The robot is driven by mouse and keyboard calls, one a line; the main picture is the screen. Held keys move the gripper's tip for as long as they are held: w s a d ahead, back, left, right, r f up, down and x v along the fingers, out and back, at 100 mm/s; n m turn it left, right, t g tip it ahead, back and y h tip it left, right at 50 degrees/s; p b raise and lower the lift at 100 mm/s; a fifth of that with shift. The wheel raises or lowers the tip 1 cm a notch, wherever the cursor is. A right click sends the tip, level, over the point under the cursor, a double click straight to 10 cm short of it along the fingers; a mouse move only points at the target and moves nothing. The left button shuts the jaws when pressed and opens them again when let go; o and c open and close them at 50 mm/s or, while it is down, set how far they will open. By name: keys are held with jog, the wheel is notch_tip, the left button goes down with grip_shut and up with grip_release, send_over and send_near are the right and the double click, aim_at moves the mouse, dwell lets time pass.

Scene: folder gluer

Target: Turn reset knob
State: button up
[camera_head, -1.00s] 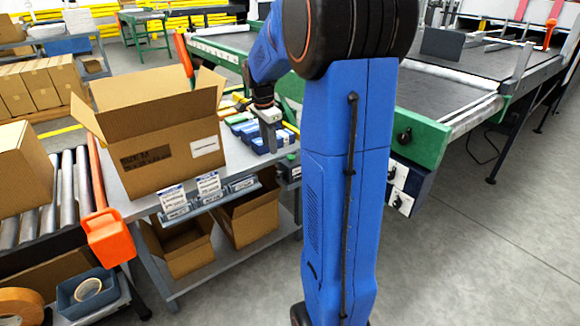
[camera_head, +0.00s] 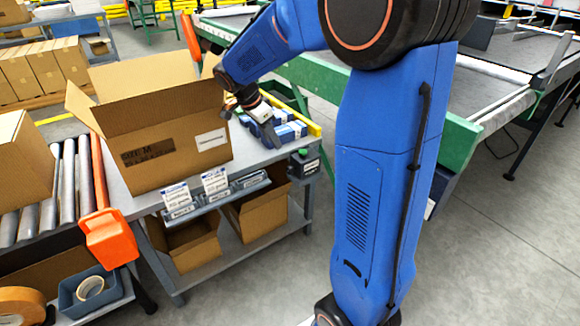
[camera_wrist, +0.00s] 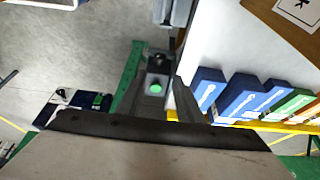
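In the wrist view my gripper (camera_wrist: 160,82) has its two grey fingers apart, with nothing seen held between them. Beyond them is a small grey box with a green button (camera_wrist: 155,87) and a dark round part above it. A dark control box (camera_wrist: 85,100) with a white plate and a small black part is at the left; I cannot read which control is the reset knob. In the head view my gripper (camera_head: 265,125) is over the table's right side, beside the carton. My arm hides most of the machine's control panel; only a white sliver (camera_head: 430,208) shows.
An open carton (camera_head: 170,145) stands on the grey table (camera_head: 240,165). Blue boxes (camera_head: 290,130) lie near my gripper. The green-framed machine (camera_head: 460,145) is at the right. An orange-ended bar (camera_head: 110,235) is at the left. The floor (camera_head: 500,260) at the right front is clear.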

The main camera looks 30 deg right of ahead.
aim_at(288, 168)
jog(key=x, duration=1.6)
jog(key=shift+s+a+f, duration=0.1)
jog(key=c, duration=0.7)
